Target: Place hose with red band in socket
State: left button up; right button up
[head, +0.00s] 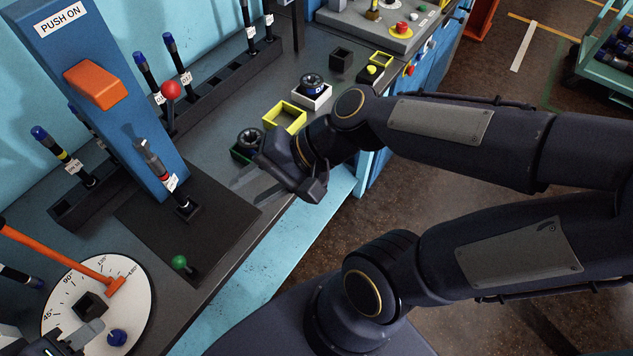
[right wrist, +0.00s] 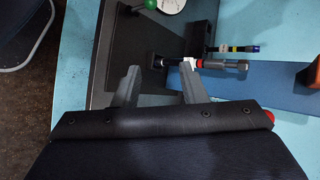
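The hose with the red band (head: 160,168) stands tilted with its lower end at a small black socket block (head: 187,210) on the dark plate in front of the blue press. It has a grey upper part and a white tag. In the right wrist view the hose (right wrist: 222,65) lies beyond my fingertips, its red band beside the tag. My right gripper (head: 258,182) is open and empty, to the right of the hose and apart from it; its spread fingers show in the wrist view (right wrist: 158,87). My left gripper (head: 78,338) is partly cut off at the bottom left, over the dial.
The blue press (head: 110,110) has an orange block and red-knobbed lever. A long black rack (head: 215,90) with several hoses runs behind it. A white dial (head: 130,300) with an orange handle is front left. Yellow (head: 286,117) and green trays stand right, near my right arm.

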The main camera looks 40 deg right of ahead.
jog(key=s+d+f+n+h, duration=0.1)
jog(key=s+d+n+h, duration=0.4)
jog(key=d+n, duration=0.2)
jog(key=shift+d+f+t, duration=0.35)
jog(key=shift+d+t, duration=0.05)
jog(key=shift+d, duration=0.4)
jog(key=shift+s, duration=0.1)
